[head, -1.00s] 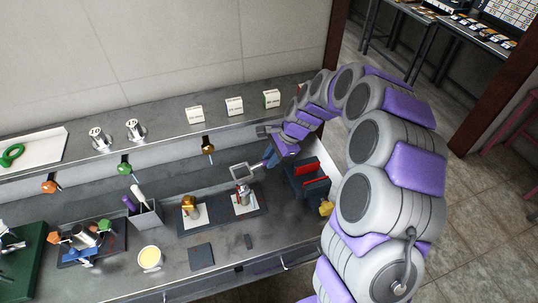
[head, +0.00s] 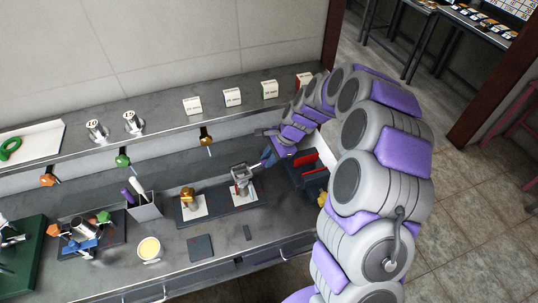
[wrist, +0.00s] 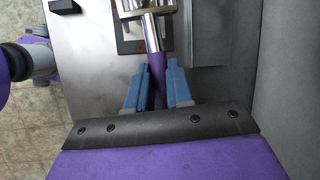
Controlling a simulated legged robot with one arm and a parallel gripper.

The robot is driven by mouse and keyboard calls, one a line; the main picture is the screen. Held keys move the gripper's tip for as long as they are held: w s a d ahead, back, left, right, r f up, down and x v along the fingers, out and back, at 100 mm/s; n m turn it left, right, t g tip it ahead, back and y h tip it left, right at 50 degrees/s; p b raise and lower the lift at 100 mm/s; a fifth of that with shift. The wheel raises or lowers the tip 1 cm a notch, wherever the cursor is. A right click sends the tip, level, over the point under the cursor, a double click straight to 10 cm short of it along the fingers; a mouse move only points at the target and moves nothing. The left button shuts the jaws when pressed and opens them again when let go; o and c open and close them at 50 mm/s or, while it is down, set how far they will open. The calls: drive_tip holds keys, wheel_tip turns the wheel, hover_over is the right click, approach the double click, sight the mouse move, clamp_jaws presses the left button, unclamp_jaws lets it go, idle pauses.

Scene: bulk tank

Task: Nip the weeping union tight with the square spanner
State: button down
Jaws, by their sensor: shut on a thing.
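The square spanner (head: 239,171) has a square metal frame for a head and a purple handle (wrist: 158,88). My gripper (head: 267,157) is shut on that handle; its blue fingers (wrist: 158,92) press it from both sides in the wrist view. The spanner head is at the silver union (head: 243,188), on a white plate of the dark board. It overlaps the top of that union in the head view; I cannot tell whether it is seated around it. A brass-topped union (head: 188,196) stands to the left on the same board. No leak is discernible.
A red and dark vise-like block (head: 308,168) stands close right of the board. A grey holder with handles (head: 146,207), a cup of yellow stuff (head: 149,249) and a dark square pad (head: 200,247) are to the left.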

drive_tip(key=shift+x, duration=1)
drive_tip(key=shift+d+f, duration=0.25)
drive_tip(key=shift+f, duration=1)
drive_tip(key=shift+f, duration=0.1)
